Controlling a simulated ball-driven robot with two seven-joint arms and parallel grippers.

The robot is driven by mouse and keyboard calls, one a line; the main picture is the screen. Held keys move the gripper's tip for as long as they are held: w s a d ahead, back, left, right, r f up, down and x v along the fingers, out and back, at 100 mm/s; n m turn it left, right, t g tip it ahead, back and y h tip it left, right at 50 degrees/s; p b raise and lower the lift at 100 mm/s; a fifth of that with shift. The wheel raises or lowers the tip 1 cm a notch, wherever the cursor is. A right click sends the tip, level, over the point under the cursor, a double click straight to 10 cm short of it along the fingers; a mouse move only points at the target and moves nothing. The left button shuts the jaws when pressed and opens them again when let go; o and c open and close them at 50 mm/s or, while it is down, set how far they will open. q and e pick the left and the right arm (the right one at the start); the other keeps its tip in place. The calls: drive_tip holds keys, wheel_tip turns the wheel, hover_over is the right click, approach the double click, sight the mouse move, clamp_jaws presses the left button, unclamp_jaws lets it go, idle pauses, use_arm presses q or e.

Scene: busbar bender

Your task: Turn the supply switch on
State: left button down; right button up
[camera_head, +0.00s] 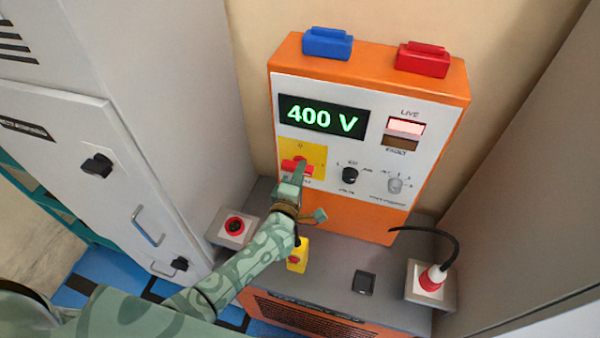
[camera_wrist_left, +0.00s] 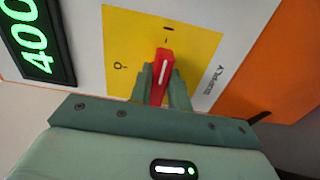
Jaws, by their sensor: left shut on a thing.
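The supply switch is a red handle (camera_head: 289,164) on a yellow plate (camera_head: 317,152) at the left of the orange cabinet's front panel. In the left wrist view, the red handle (camera_wrist_left: 165,62) has a white line that points up towards the "I" mark, away from the "O" mark at the left. My left gripper (camera_head: 298,173) is shut on the handle, with one finger on each side of it. The green display (camera_head: 322,117) reads 400 V. The LIVE lamp (camera_head: 405,127) looks pale pink and lit; the FAULT lamp (camera_head: 400,143) is dark. My right gripper is not in view.
A black knob (camera_head: 350,175) and a grey knob (camera_head: 395,185) sit right of the switch. Below are a red-and-black socket (camera_head: 236,226), a yellow box (camera_head: 298,257) and a plugged-in red-and-white connector (camera_head: 432,278). A grey cabinet (camera_head: 60,150) stands at the left.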

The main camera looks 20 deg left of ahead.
use_arm(q)
drive_tip(key=shift+f, duration=0.1)
drive_tip(key=c, duration=1.3)
unclamp_jaws()
drive_tip(key=shift+s, duration=0.1)
drive_tip(key=s, duration=1.6)
drive_tip(key=shift+s+a+b, duration=0.15)
drive_tip(key=shift+a+b, duration=0.1)
drive_tip(key=shift+b, duration=0.15)
